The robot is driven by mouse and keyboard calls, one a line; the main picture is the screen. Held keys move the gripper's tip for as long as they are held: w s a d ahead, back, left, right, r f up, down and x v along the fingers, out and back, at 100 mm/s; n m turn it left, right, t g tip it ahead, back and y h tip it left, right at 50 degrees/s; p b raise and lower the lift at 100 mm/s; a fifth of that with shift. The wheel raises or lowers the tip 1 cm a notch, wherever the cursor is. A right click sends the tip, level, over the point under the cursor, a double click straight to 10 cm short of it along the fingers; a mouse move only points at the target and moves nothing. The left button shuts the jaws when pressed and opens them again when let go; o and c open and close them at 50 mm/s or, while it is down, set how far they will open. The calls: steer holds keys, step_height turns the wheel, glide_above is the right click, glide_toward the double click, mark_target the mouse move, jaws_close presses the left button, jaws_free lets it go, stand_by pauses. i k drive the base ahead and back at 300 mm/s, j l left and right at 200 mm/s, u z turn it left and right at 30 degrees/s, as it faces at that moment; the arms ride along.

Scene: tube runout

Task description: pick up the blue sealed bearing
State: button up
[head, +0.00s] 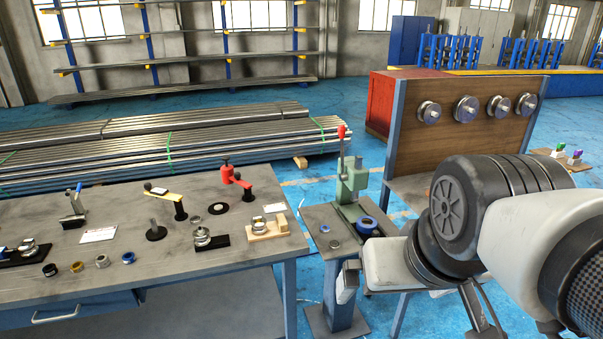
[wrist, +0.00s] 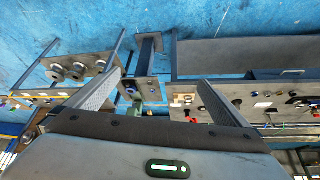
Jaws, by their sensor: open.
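A small blue ring (head: 128,258), which looks like the blue sealed bearing, lies on the grey workbench (head: 190,262) near its front edge. It is the right end of a row with a silver ring (head: 102,261), a brass-coloured ring (head: 77,267) and a black ring (head: 50,270). My gripper (wrist: 160,78) is open and empty, its two fingers spread wide in the wrist view. In the head view it is well to the right of the bench, far from the blue ring. The ring is too small to pick out surely in the wrist view.
A stand with a green press (head: 352,185) and a larger blue ring (head: 367,225) is right of the bench. A red clamp (head: 235,177), a yellow-armed fixture (head: 165,193) and small holders stand behind the row. A wooden board (head: 465,140) with pulleys stands at the right.

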mark_target(325, 229)
steer(key=i, duration=0.55)
steer(key=i+l+u, duration=0.1)
steer(key=i, duration=0.5)
steer(key=i+l, duration=0.15)
steer(key=i, duration=0.4)
